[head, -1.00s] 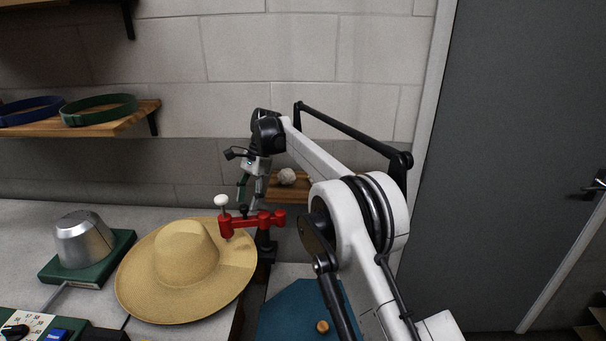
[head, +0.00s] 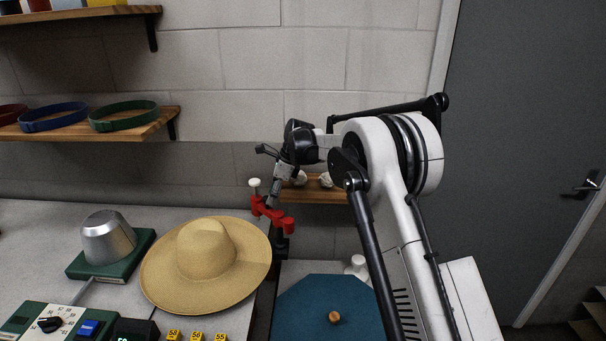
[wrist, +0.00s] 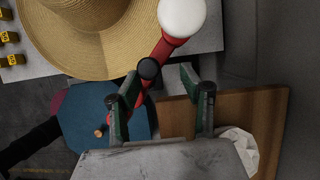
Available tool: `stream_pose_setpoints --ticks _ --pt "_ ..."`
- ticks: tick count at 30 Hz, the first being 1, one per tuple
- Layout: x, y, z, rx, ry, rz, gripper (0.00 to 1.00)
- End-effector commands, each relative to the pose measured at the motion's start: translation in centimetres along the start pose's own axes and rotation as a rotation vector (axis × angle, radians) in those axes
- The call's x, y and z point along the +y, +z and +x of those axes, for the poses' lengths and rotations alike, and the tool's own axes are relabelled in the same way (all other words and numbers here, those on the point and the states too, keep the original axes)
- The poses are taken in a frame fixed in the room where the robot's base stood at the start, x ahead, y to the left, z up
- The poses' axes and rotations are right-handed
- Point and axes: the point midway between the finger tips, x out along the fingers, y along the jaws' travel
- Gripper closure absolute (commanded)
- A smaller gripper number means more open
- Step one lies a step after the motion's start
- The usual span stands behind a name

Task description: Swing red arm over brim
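The red arm (head: 272,213) is on a dark post at the bench's right edge, with a white knob (head: 254,183) upright on its far left end. The straw hat (head: 205,250) lies on the bench with its wide brim flat. In the head view the arm's knob end shows just behind the brim's right rear edge. In the wrist view the red arm (wrist: 168,50) runs beside the brim (wrist: 105,68). My gripper (wrist: 160,76) is open, its green-padded fingers apart around a black knob (wrist: 149,69) on the arm; contact is unclear.
A metal block (head: 108,238) on a green base and a control panel (head: 70,325) stand left of the hat. A teal board (head: 310,310) with a wooden knob is at front right. A small wooden shelf (head: 318,197) is behind my gripper.

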Motion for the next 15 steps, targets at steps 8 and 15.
stream_pose_setpoints --ticks 8,15 --pt "-0.4 -1.2 -4.6 0.001 -0.013 0.032 0.6" --pt "-0.3 -1.1 -8.8 0.0 -0.012 0.03 0.6"
